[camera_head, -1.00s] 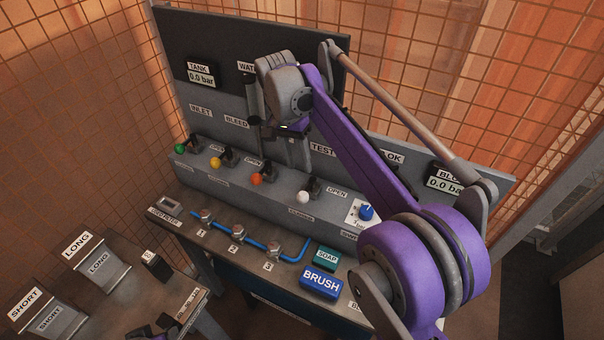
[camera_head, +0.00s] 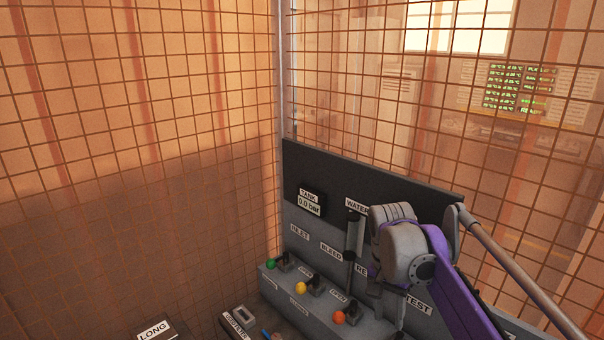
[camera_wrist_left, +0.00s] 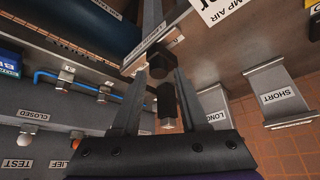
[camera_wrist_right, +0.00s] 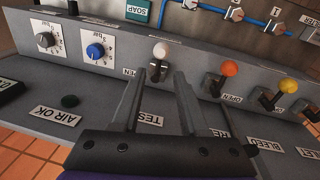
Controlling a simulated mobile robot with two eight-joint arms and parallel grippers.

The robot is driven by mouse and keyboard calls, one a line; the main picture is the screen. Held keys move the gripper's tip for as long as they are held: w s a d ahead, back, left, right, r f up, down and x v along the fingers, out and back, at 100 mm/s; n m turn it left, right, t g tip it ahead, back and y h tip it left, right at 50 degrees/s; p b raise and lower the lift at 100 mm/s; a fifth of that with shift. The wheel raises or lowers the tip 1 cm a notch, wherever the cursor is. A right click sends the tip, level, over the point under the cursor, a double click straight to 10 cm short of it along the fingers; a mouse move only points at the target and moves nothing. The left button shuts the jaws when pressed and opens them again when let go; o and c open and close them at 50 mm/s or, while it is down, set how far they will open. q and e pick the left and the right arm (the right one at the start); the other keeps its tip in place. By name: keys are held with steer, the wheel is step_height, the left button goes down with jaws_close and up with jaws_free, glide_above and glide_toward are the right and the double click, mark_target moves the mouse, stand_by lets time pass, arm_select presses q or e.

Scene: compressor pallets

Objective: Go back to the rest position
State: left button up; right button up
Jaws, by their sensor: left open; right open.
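My right gripper (camera_head: 388,305) hangs in front of the control panel (camera_head: 450,195) in the head view, small and partly hidden by its own wrist. In the right wrist view the same gripper (camera_wrist_right: 158,80) is open and empty. Its fingers point at the white-knobbed lever (camera_wrist_right: 161,50), above the TEST label. My left gripper (camera_wrist_left: 160,80) is out of the head view; the left wrist view shows it open. A black block (camera_wrist_left: 166,100) shows between its fingers; I cannot tell how far beyond them it lies.
Levers with green (camera_head: 271,265), yellow (camera_head: 300,288) and orange (camera_head: 338,317) knobs line the panel. A TANK gauge (camera_head: 309,205) reads 0.0 bar. The SHORT holder (camera_wrist_left: 277,95) is right of the left gripper. Wire mesh fencing (camera_head: 140,110) closes the back and left side.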

steer(key=s+a+f+n+t, duration=0.1)
steer(key=s+f+n+t, duration=0.2)
steer(key=s+f, duration=0.4)
steer(key=s+a+f+n+t+y, duration=0.1)
steer(key=s+f+n, duration=0.4)
steer(key=s, duration=0.8)
step_height(320, 180, down, 3)
steer(key=shift+a+r+n+t, duration=0.1)
steer(key=shift+a+n+t, duration=0.3)
steer(key=shift+t, duration=0.7)
